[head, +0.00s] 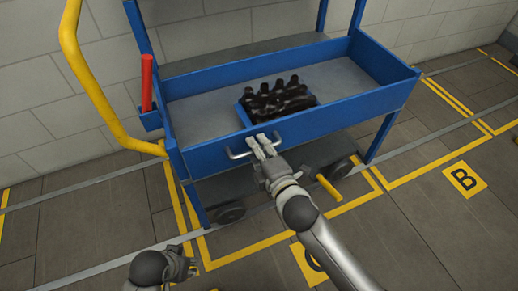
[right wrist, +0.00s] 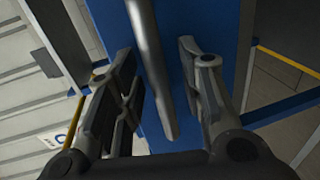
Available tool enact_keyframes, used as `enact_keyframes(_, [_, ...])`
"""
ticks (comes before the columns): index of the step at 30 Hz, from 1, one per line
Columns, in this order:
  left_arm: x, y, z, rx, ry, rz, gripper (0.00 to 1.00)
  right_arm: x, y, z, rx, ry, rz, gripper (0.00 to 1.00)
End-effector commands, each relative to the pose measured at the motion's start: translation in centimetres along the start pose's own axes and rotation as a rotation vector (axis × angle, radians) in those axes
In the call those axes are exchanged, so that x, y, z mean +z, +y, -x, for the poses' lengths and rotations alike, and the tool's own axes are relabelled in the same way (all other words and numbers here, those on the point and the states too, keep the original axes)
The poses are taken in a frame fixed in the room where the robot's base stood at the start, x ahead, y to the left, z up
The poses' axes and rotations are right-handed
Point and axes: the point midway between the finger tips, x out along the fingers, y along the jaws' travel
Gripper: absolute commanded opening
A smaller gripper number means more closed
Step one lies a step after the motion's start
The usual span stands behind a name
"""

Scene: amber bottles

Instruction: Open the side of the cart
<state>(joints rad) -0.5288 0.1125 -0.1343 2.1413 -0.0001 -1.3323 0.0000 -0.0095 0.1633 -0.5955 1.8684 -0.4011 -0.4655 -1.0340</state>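The blue cart has a tray whose near side panel (head: 350,115) stands upright. A metal bar handle (head: 238,155) is fixed on the outside of that panel. My right gripper (head: 262,142) is at this handle. In the right wrist view the handle (right wrist: 153,70) runs between the two fingers of my right gripper (right wrist: 160,85), which are open with gaps at both sides of the bar. The gripper hides part of the handle in the head view. My left gripper (head: 190,268) is low at the bottom edge, away from the cart; its fingers are unclear.
A crate of dark bottles (head: 275,101) stands in the tray near the panel. A yellow push handle (head: 88,75) and a red grip (head: 147,82) are at the cart's left end. A yellow pedal (head: 328,187) sticks out below. Floor on the right is clear.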

Motion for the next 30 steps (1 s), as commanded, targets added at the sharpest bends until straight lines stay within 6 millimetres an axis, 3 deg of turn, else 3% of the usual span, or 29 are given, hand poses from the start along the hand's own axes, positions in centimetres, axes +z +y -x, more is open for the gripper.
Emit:
enact_keyframes(3, [0.01, -0.01, 0.00, 0.000, 0.000, 0.000, 0.40, -0.01, 0.02, 0.01, 0.000, 0.000, 0.000, 0.35])
enact_keyframes(12, [-0.01, 0.00, -0.01, 0.000, 0.000, 0.000, 0.40, 0.01, 0.01, 0.03, 0.000, 0.000, 0.000, 0.00])
enact_keyframes(30, [0.03, 0.01, 0.06, 0.000, -0.003, 0.000, 0.40, 0.01, -0.35, 0.13, 0.015, -0.001, -0.001, 0.00])
